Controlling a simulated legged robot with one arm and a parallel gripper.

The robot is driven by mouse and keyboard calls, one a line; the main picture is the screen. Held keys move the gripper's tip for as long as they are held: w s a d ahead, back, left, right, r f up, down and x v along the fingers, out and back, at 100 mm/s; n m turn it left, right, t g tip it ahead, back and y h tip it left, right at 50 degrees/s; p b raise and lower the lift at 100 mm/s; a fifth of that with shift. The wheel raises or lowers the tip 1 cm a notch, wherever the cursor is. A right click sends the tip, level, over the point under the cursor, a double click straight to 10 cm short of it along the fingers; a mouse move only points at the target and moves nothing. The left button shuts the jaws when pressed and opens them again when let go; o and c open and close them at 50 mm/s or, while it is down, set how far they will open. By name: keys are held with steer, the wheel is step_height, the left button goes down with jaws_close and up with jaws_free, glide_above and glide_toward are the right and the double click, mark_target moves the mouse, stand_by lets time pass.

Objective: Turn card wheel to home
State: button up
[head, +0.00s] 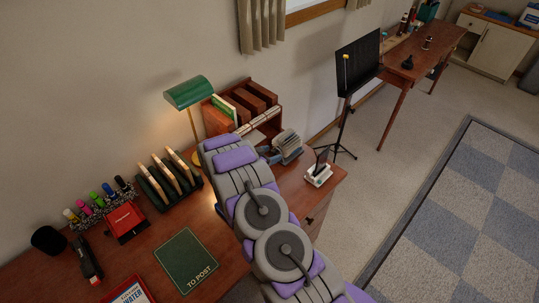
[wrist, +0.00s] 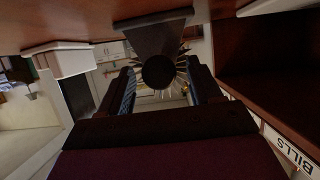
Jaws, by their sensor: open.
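The card wheel shows in the wrist view as a fan of thin cards (wrist: 183,75) around a dark round knob (wrist: 158,72), on a dark stand (wrist: 155,38). In the head view the grey card wheel (head: 288,141) sits on the desk, just right of my wrist. My gripper (wrist: 160,88) is open, with one finger on each side of the knob. I cannot tell whether either finger touches it. The wheel's home mark cannot be made out.
A wooden organizer (head: 271,126) stands behind the wheel; its BILLS label (wrist: 287,150) shows in the wrist view. A white-based object (head: 318,175) stands at the desk's right end. A green lamp (head: 188,92) is left of my wrist. A music stand (head: 357,68) stands beyond the desk.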

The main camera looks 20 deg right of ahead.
steer(key=shift+c, duration=0.3)
steer(key=c, duration=1)
steer(key=shift+o, duration=0.2)
steer(key=shift+w+a+r+p, duration=0.1)
steer(key=shift+r+p, duration=0.05)
steer(key=shift+p, duration=0.15)
